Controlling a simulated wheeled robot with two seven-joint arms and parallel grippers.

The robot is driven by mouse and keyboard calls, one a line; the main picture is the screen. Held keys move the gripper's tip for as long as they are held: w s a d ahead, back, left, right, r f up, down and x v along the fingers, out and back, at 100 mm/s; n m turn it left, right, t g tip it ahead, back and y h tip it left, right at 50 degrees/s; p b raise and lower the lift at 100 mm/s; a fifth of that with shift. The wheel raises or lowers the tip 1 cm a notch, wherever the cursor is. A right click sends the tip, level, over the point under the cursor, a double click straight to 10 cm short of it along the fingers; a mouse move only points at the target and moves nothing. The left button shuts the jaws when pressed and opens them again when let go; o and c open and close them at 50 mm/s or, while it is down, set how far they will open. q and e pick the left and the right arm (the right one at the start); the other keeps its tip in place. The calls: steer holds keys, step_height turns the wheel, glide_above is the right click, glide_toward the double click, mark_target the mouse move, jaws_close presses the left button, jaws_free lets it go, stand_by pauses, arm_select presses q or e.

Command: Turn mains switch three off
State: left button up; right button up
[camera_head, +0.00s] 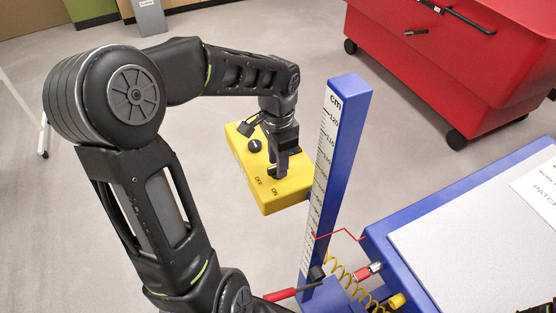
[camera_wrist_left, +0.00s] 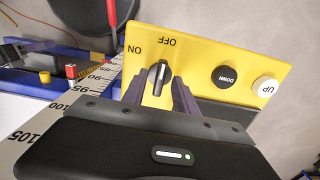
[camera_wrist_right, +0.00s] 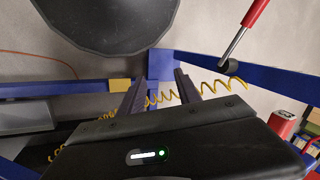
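A yellow switch box (camera_head: 283,197) shows beyond the blue post in the head view. Its yellow face fills much of the left wrist view (camera_wrist_left: 212,52), with a black rotary knob (camera_wrist_left: 158,78) under ON and OFF lettering. The knob's white line leans toward OFF in that picture; the exact setting is unclear. My left gripper (camera_head: 277,168) is at the box; its two fingers (camera_wrist_left: 158,98) stand apart, one on each side of the knob, with gaps showing. No number three is readable. My right gripper (camera_wrist_right: 157,88) is open and empty, with a coiled yellow cord behind its fingers.
Black DOWN (camera_wrist_left: 227,76) and white UP (camera_wrist_left: 266,87) buttons sit beside the knob. A blue post with a centimetre scale (camera_head: 337,150) stands close to my left gripper. A blue-framed table (camera_head: 480,240) is at right. A red wheeled bin (camera_head: 440,70) stands behind.

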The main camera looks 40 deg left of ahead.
arm_select(q)
step_height(320, 180, up, 8)
steer(key=shift+f+b, duration=0.1)
steer(key=shift+b, duration=0.4)
stand_by(0.5)
